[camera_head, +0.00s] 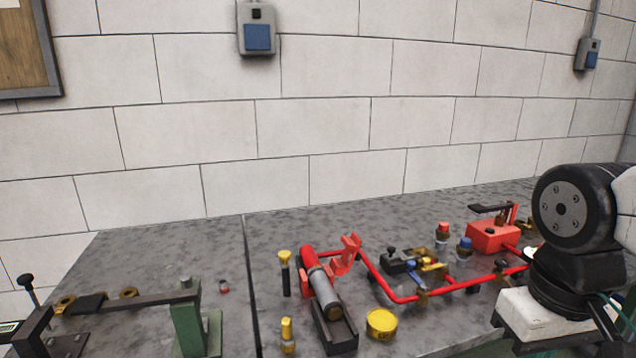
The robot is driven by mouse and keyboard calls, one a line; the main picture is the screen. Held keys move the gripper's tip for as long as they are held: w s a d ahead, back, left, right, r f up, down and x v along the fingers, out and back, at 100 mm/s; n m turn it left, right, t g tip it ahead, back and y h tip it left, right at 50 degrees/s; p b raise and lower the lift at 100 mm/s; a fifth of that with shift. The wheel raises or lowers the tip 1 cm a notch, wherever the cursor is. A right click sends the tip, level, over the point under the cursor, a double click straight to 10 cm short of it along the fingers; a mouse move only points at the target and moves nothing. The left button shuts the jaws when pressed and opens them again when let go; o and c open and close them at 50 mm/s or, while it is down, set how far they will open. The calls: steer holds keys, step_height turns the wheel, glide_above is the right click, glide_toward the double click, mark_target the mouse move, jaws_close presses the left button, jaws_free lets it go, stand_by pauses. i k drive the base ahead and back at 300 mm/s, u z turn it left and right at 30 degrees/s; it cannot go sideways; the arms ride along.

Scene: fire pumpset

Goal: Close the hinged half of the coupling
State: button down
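A red pipe end (308,258) and a grey cylinder (323,284) lie in line over a dark cradle (338,333) on the bench. A red bracket-like piece (347,254) stands up just right of the red pipe end. It looks like the open hinged half of the coupling, but it is too small to be sure. My arm (572,220) shows at the right edge, well right of the coupling. The fingers of my gripper are not visible.
A red pipe run (395,297) with valves, a red box (493,236) and a yellow tin (381,323) lie right of the coupling. Yellow-topped tools (285,272) stand left. A green stand (190,325) is further left. The rear bench is clear.

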mark_target(339, 266)
steer(key=z, duration=2.1)
steer(key=i, duration=2.75)
steer(key=u, duration=4.1)
